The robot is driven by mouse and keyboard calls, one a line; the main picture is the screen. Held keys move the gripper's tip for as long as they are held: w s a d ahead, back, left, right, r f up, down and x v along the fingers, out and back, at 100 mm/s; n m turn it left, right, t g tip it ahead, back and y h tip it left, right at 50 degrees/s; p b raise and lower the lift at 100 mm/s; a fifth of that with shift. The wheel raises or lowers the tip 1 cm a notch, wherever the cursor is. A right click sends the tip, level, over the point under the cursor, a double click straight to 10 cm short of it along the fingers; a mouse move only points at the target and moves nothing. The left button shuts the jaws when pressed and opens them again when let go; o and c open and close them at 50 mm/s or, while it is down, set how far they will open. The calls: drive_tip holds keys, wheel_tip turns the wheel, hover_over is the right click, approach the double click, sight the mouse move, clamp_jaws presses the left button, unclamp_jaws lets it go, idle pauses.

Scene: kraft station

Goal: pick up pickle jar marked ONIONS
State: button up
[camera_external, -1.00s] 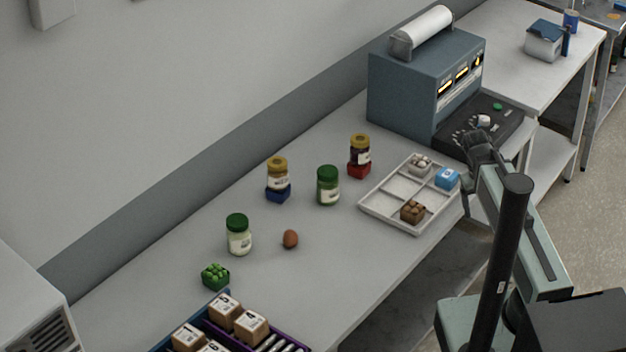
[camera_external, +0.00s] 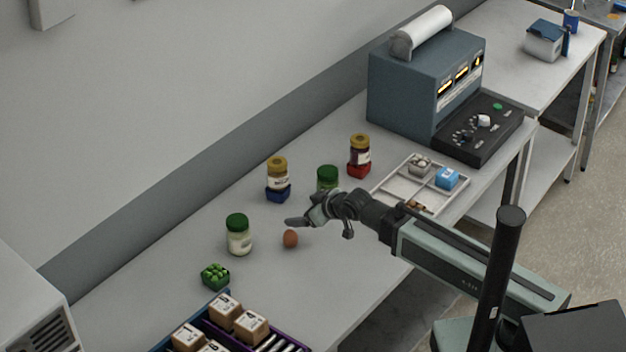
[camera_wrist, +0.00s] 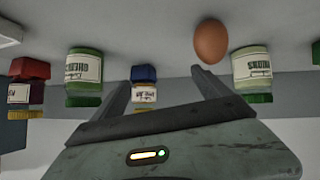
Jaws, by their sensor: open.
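Two glass jars with green lids stand on the bench. One is the left jar (camera_external: 238,238), left of the egg; in the upside-down wrist view it is the right jar (camera_wrist: 252,66), and its blurred label seems to read ONIONS. The other jar (camera_external: 327,174) is partly hidden behind my arm; in the wrist view it is the left jar (camera_wrist: 84,70), its label unclear. My gripper (camera_external: 300,217) is open and empty, above the bench near the egg, apart from both jars. Its fingers (camera_wrist: 162,88) point toward the gap between them.
A brown egg (camera_external: 290,239) lies beside the left jar. Yellow-lidded jars stand on a blue block (camera_external: 278,194) and a red block (camera_external: 358,171). A green carton (camera_external: 215,276), a purple crate (camera_external: 290,342) and a white tray (camera_external: 386,187) are nearby.

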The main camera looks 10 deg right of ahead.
sight(239, 232)
drive_tip(key=s+a+y, duration=0.1)
drive_tip(key=s+a, duration=0.2)
drive_tip(key=a, duration=0.1)
drive_tip(key=s+a+y+b, duration=0.1)
drive_tip(key=s+a+y, duration=0.1)
drive_tip(key=s+a, duration=0.1)
drive_tip(key=s+a+y+b, duration=0.1)
drive_tip(key=s+a, duration=0.3)
drive_tip(key=a, duration=0.2)
drive_tip(key=shift+a+r+n+g, duration=0.1)
drive_tip(key=shift+r+n+g, duration=0.2)
drive_tip(key=shift+r+n, duration=0.1)
drive_tip(key=shift+w+b+x, duration=0.25)
drive_tip(key=shift+b+x, duration=1.4)
drive_tip(key=shift+x, duration=2.35)
drive_tip(key=shift+s+r, duration=0.1)
drive_tip(key=shift+r, duration=0.15)
drive_tip(key=shift+c, duration=0.6)
clamp_jaws()
drive_tip(key=shift+r, duration=0.1)
wheel_tip(239, 232, up, 10)
drive_tip(key=p, duration=1)
